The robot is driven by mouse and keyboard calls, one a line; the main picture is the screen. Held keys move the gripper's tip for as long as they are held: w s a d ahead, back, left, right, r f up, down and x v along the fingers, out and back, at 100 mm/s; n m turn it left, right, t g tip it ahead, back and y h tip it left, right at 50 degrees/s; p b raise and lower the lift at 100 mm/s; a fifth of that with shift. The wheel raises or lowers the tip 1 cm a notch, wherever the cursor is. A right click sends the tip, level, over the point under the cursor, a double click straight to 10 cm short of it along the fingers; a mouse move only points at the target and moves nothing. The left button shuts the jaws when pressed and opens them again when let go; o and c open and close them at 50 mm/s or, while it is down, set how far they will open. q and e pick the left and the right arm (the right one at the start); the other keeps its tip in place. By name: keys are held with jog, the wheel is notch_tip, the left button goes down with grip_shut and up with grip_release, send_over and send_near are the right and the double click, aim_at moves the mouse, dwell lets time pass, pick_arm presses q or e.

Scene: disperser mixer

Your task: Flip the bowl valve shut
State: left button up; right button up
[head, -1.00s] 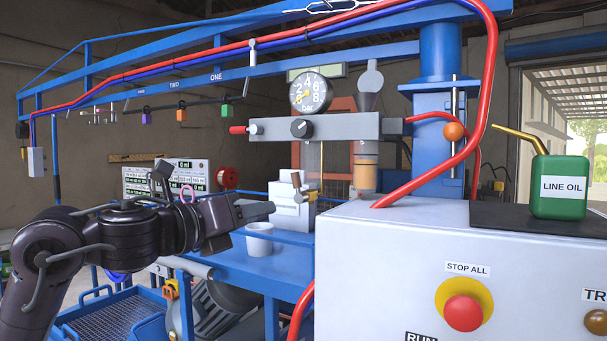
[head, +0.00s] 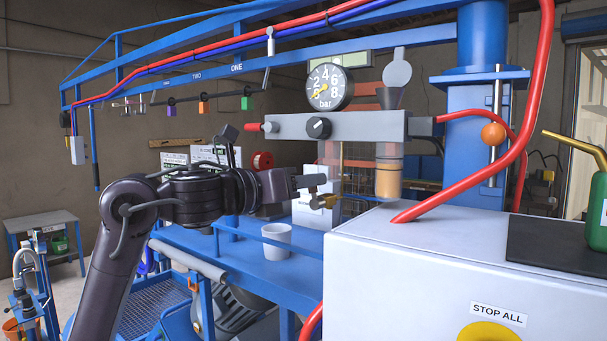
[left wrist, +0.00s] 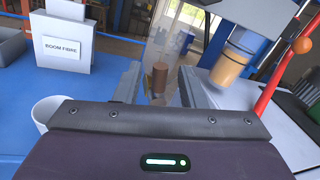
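A grey manifold (head: 350,126) carries a black knob, a pressure gauge (head: 329,86) and hanging bowls. One bowl (head: 389,172) holds amber liquid; it also shows in the left wrist view (left wrist: 236,62). A clear bowl (left wrist: 172,55) with a brown core hangs left of it. A small brass valve (head: 322,201) shows low by this clear bowl, partly behind my gripper; its lever position is unclear. My left gripper (head: 314,182) reaches just in front of it. In the left wrist view its fingers (left wrist: 160,90) are apart, with the clear bowl seen between them. My right gripper is not in view.
A white cup (head: 277,242) stands on the blue bench (head: 255,272) below my left gripper. A white box labelled BOOM FIBRE (left wrist: 63,45) stands behind. A white cabinet (head: 410,255) and red hose (head: 470,178) bound the right side.

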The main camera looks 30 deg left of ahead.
pick_arm(q)
jog(key=shift+s, duration=0.1)
grip_shut()
jog(key=m, duration=0.1)
jog(key=d+m+p, duration=0.1)
jog(key=shift+r+m+g+y, duration=0.15)
jog(key=shift+m+g+y, duration=0.15)
jog(key=shift+m, duration=0.1)
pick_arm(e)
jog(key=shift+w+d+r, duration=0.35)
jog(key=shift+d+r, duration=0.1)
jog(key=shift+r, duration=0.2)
pick_arm(q)
grip_release()
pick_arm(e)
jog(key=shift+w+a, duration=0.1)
pick_arm(q)
jog(key=shift+s, duration=0.1)
